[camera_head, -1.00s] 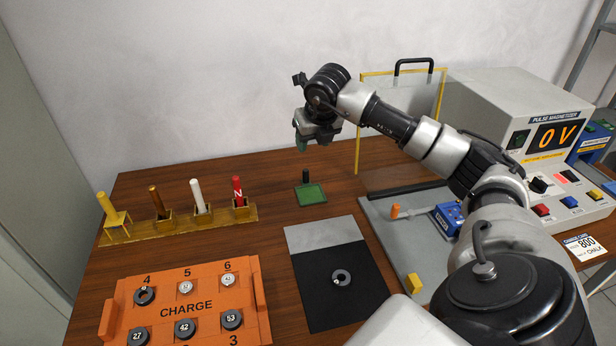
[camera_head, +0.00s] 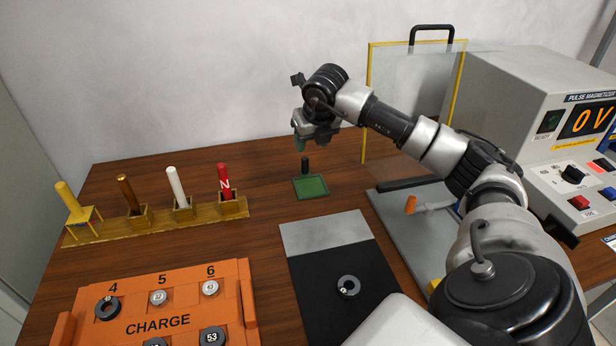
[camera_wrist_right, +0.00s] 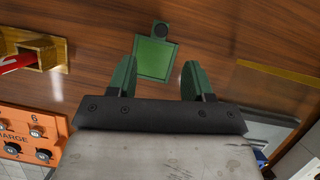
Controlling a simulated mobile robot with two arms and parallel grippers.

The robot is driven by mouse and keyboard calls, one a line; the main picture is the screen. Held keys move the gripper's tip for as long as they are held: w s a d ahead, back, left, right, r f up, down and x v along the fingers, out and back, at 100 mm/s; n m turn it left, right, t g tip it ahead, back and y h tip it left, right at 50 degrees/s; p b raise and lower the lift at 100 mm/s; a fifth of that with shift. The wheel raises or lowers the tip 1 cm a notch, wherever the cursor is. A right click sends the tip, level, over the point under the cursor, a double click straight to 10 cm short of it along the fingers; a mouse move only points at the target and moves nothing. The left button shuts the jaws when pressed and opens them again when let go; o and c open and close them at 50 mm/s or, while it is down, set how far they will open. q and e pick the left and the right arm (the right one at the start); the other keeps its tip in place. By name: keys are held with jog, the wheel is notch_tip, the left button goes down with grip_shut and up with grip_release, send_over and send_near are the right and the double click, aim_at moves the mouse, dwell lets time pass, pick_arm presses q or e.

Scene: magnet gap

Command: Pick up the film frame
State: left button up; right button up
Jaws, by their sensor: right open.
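The film frame (camera_head: 311,187) is a small flat green square with a dark upright knob at its far edge. It lies on the wooden table in the middle of the head view. My right gripper (camera_head: 300,143) hangs above and behind it, fingers pointing down, apart from it. In the right wrist view the gripper (camera_wrist_right: 158,80) is open and empty. The film frame (camera_wrist_right: 155,60) shows there between and just beyond the two green fingers, with its round dark knob at the far side. My left gripper is in neither view.
A wooden rack (camera_head: 160,219) with several coloured rods stands left. An orange charge tray (camera_head: 180,284) is at front left, a black and grey mat (camera_head: 330,265) in front of the film frame. A yellow-edged clear screen (camera_head: 368,110) and the pulse magnetizer (camera_head: 510,95) stand right.

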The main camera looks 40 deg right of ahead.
aim_at(306, 160)
jog(key=x, duration=1)
jog(key=shift+w+f, duration=0.15)
jog(key=shift+f, duration=0.15)
jog(key=shift+r, duration=0.1)
grip_shut()
